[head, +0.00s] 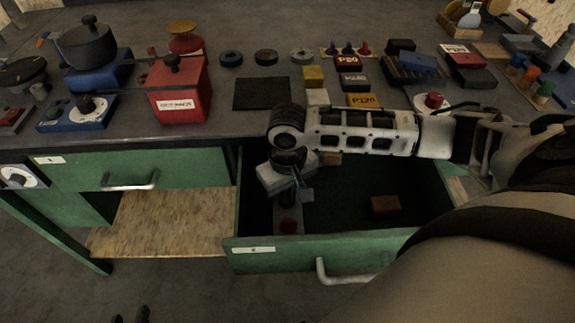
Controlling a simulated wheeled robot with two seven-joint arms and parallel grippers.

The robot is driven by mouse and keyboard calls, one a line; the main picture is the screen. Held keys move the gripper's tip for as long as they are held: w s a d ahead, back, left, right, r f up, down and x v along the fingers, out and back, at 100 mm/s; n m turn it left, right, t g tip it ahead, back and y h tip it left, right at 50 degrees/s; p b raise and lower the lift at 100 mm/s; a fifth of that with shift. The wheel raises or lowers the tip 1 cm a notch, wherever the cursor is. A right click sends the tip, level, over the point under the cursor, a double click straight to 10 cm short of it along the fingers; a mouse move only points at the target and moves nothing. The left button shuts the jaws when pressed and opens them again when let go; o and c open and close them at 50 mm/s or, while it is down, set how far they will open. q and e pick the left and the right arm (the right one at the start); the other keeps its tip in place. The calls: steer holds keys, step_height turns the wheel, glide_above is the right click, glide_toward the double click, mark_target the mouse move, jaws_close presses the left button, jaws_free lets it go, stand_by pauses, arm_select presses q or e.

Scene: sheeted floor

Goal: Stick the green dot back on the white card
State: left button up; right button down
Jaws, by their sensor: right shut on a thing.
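I cannot make out a green dot or a plain white card in the head view. My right gripper (290,190) reaches in from the right and points down into the open green drawer (300,262). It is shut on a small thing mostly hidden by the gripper. Just below the gripper is a grey piece with a red spot (288,225); I cannot tell whether it is held or lies in the drawer. Only the dark fingertips of my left gripper (130,315) show at the bottom left edge, apart with nothing visible between them.
A brown-red block (385,206) lies in the drawer. The grey bench top (225,110) holds a red box (177,90), a dark pot (87,45), a black pad (261,93) and several labelled blocks. An open wooden shelf (165,222) is left of the drawer.

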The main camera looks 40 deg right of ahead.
stand_by(0.5)
steer(key=shift+f+p, duration=0.35)
steer(key=shift+f, duration=0.1)
steer(key=c, duration=1.5)
jaws_free()
